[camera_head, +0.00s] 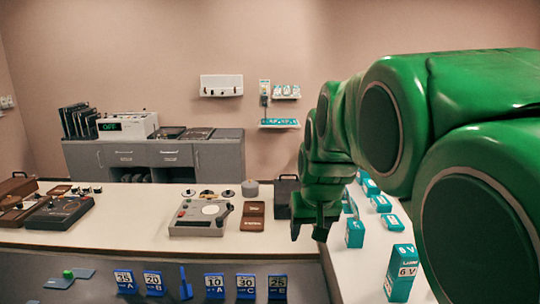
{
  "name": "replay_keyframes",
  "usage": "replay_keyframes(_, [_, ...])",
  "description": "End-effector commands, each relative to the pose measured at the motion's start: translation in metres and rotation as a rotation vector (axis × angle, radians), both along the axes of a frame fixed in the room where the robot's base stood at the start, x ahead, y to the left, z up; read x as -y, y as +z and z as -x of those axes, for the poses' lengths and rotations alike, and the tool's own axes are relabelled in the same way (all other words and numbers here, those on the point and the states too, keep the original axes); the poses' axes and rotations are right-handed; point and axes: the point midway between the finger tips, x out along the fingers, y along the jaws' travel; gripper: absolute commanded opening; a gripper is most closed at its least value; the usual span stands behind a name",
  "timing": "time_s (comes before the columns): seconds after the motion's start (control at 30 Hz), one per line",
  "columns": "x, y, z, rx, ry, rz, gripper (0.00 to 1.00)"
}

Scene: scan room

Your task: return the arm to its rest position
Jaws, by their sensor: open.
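My green arm (380,115) reaches in from the right edge toward the middle of the head view, with its large rounded joints close to the camera. My gripper (309,230) hangs at the far end of the arm, its dark fingers pointing down and spread apart. It appears empty. In the picture it overlaps the corner where the long counter (120,225) meets the right-hand counter (345,270). I cannot tell its exact height above them. The arm hides much of the right side of the room.
Several teal boxes (355,234) stand left of and below my arm, with a 6 V box (401,273) nearest. A dark case (284,195) is beside my gripper. A grey device (200,218) and a brown case (253,216) lie on the long counter. Blue number cards (214,286) line the front.

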Motion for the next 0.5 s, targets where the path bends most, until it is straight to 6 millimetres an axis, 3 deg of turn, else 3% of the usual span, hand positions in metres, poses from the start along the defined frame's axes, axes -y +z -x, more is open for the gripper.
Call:
replay_keyframes(0.2, [0.026,-0.002,0.052,-0.018,-0.052,-0.039,0.56])
replay_keyframes(0.5, [0.043,-0.018,0.13,-0.064,-0.09,-0.079,0.56])
